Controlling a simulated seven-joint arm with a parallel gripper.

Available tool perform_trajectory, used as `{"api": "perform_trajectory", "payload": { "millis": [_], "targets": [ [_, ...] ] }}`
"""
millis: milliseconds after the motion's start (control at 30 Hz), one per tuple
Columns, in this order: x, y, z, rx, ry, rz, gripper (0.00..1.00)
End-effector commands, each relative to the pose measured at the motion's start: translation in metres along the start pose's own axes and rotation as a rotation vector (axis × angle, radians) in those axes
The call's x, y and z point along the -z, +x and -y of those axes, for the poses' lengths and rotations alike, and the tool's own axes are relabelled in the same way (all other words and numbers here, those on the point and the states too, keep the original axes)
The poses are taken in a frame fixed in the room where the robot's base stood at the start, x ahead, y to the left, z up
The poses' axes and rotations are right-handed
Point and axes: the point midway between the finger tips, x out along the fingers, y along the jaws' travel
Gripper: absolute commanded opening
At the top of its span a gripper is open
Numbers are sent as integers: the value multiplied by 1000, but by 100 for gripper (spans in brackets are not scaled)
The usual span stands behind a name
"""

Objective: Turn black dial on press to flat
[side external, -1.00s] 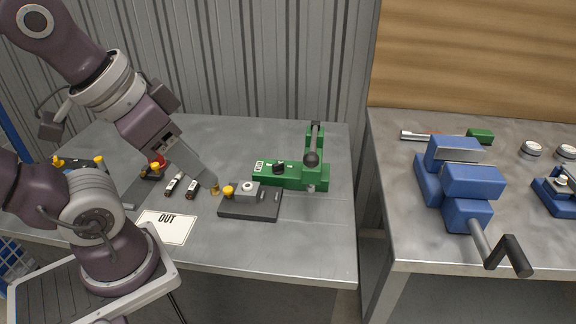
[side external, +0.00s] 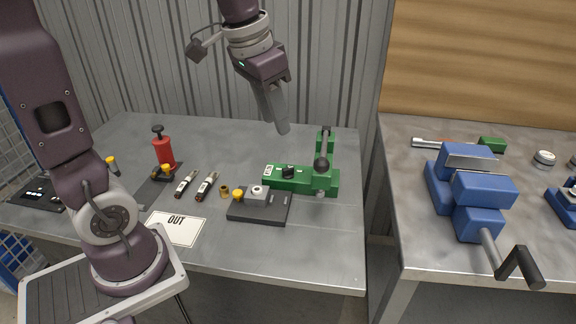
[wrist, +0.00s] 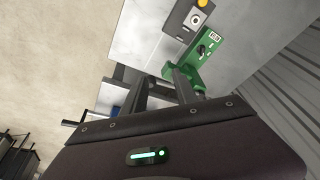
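The green press (side external: 322,186) stands on the left table with its dark lever and knob at the right end. The black dial (side external: 288,171) sits on top of its base, beside a small white label. The dial also shows in the wrist view (wrist: 201,49), with small pale marks near it; its exact setting is too small to read. My gripper (side external: 281,130) hangs above and behind the dial, clear of the press. In the wrist view its two fingers (wrist: 163,76) are apart with nothing between them, and they partly cover the end of the press.
A dark plate with a grey block (side external: 258,210) lies in front of the press. A brass piece (side external: 224,191), two dark cylinders (side external: 205,187), a red pump (side external: 164,153) and an OUT card (side external: 176,228) lie leftward. A blue vise (side external: 470,190) stands on the right table.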

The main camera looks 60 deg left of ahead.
Motion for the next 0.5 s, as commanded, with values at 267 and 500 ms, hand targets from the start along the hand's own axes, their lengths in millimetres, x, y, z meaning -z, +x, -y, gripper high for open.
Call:
{"api": "perform_trajectory", "payload": {
  "millis": [267,500],
  "targets": [
    [76,163,122,-28,72,221,35],
    [72,230,158,-50,112,281,35]
  ]
}}
